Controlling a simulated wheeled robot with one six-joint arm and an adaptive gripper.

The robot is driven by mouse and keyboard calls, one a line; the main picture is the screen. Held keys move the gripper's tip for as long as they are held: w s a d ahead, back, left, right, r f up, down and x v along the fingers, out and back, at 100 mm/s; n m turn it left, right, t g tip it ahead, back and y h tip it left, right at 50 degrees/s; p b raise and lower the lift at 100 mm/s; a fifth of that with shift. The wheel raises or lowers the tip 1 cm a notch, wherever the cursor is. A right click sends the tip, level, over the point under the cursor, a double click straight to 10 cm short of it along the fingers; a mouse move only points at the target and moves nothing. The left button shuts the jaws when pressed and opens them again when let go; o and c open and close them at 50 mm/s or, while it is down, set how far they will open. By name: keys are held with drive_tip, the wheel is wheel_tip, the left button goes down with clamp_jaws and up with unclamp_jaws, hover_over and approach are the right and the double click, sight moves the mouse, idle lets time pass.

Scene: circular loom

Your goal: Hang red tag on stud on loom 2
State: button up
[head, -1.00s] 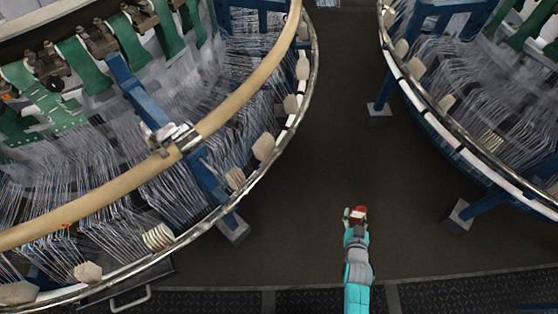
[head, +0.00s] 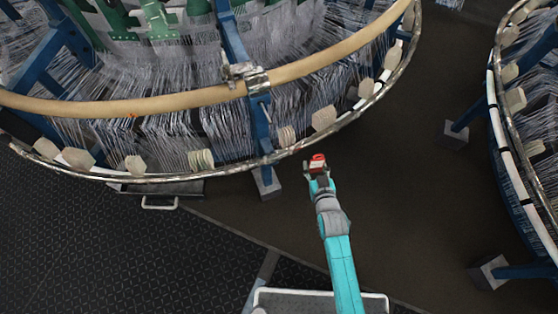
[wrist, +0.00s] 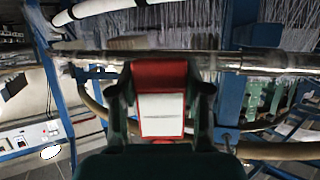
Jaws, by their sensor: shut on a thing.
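My gripper (head: 317,172) is shut on the red tag (head: 318,158), just outside the metal rim of the near loom (head: 200,176). In the wrist view the tag (wrist: 160,73) is red with a white panel and sits between both fingers of my gripper (wrist: 160,92). The loom's shiny metal rail (wrist: 95,58) runs across behind the tag there. I cannot tell whether the tag touches the rail. I cannot make out the stud, and no number shows which loom is loom 2.
A second loom (head: 506,125) stands at the right, with dark open floor (head: 410,215) between the two. Blue legs stand on grey feet (head: 267,184) at the rims. A white handle (head: 160,203) sticks out low at the near loom's front.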

drive_tip(key=s+a+r+n+g+y, duration=0.1)
drive_tip(key=s+a+r+n+y, duration=0.25)
drive_tip(key=a+r, duration=0.7)
drive_tip(key=shift+m, duration=0.25)
drive_tip(key=shift+w+a+f, duration=0.1)
drive_tip(key=shift+w+a, duration=0.45)
drive_tip(key=shift+w, duration=0.4)
drive_tip(key=shift+w+a+r, duration=0.1)
drive_tip(key=shift+w+a, duration=0.45)
drive_tip(key=shift+w, duration=0.45)
drive_tip(key=shift+w+a+f, duration=0.1)
drive_tip(key=shift+w+a, duration=0.45)
drive_tip(key=shift+w, duration=0.4)
drive_tip(key=shift+r, duration=0.25)
drive_tip(key=shift+w+a, duration=0.3)
drive_tip(key=shift+w, duration=0.3)
drive_tip(key=shift+w+a, duration=0.25)
drive_tip(key=shift+w, duration=0.35)
drive_tip(key=shift+f, duration=0.2)
drive_tip(key=o, duration=1.4)
drive_tip(key=shift+f, duration=0.1)
drive_tip(key=shift+c, duration=0.2)
